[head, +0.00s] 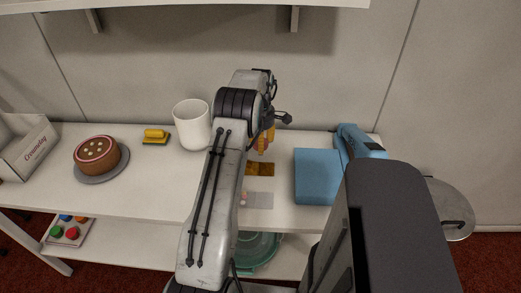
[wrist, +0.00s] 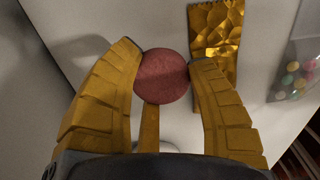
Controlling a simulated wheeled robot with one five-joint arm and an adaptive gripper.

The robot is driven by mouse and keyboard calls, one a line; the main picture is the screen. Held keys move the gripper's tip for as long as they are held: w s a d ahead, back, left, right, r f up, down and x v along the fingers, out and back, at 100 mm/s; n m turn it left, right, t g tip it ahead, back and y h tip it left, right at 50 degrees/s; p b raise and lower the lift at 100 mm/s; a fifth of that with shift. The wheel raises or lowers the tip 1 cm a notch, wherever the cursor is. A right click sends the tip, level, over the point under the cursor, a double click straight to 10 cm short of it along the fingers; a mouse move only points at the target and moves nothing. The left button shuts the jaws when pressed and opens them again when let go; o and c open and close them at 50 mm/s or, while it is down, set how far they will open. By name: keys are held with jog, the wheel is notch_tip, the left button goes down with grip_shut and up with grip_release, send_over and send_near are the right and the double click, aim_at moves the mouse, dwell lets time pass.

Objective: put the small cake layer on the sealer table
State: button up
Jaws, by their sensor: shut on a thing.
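The small cake layer (wrist: 162,76) is a round, reddish-brown disc in the wrist view. My gripper (wrist: 168,72) is shut on it, with a yellow finger on each side. In the head view my gripper (head: 263,142) hangs over the back of the table, right of the white container, and my arm partly hides it. The cake layer is hard to make out there. The sealer table (head: 317,178) is a light-blue block at the table's right, joined to a blue sealer (head: 352,141). Its top looks bare. My gripper is to the left of it, apart from it.
A gold packet (head: 260,169) and a clear bag of coloured balls (head: 260,200) lie left of the sealer table. A white container (head: 192,125), a yellow block (head: 155,136), a decorated cake (head: 96,153) and a white box (head: 27,150) stand farther left. A shelf (head: 190,32) overhangs the back.

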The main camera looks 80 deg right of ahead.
jog(key=shift+f, duration=1.95)
jog(key=shift+f, duration=0.1)
jog(key=o, duration=0.9)
notch_tip(320, 180, up, 12)
jog(key=shift+r, duration=0.15)
